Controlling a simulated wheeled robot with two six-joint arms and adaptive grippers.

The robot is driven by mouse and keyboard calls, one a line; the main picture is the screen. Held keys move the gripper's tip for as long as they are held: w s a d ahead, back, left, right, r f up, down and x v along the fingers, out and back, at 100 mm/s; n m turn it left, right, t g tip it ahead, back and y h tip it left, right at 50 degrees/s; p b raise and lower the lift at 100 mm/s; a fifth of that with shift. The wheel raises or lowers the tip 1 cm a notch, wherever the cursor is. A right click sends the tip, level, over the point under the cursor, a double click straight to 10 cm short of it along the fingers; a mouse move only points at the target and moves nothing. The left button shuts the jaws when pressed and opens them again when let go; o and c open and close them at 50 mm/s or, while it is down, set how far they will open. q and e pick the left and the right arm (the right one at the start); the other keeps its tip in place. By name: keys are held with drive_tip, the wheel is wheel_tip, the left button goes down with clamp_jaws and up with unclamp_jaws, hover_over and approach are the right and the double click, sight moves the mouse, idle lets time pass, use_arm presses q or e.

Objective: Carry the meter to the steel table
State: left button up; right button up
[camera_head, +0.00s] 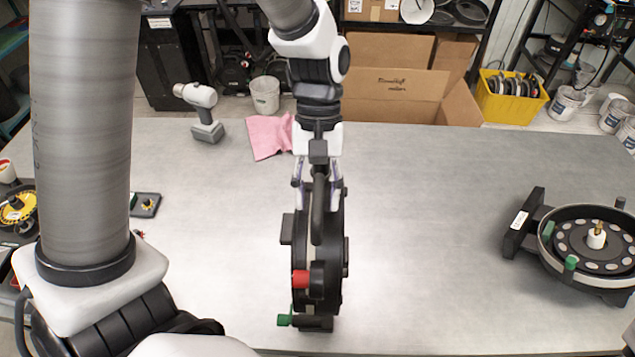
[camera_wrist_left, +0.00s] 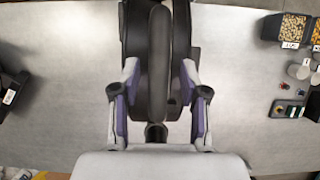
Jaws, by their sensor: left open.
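The black seed meter (camera_head: 318,260) stands upright near the front middle of the grey steel-looking table (camera_head: 430,230), edge-on to the head view. It has a red knob on its side and a green knob low at its foot. My left gripper (camera_head: 318,186) is above it, with one finger on each side of its dark upper handle. In the left wrist view the handle (camera_wrist_left: 159,60) runs between the open purple-padded fingers, with visible gaps on both sides. My right gripper is not in view.
A second round meter (camera_head: 590,245) lies flat at the right edge. Small parts (camera_head: 146,204) sit at left. An open cardboard box (camera_head: 390,85) is behind the table. The table's right middle is clear.

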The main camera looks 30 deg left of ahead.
use_arm(q)
drive_tip(key=shift+w+r, duration=0.15)
drive_tip(key=shift+r, duration=0.15)
drive_tip(key=b+v, duration=0.3)
drive_tip(key=v, duration=0.8)
drive_tip(key=shift+r, duration=0.3)
drive_tip(key=shift+a+f, duration=0.1)
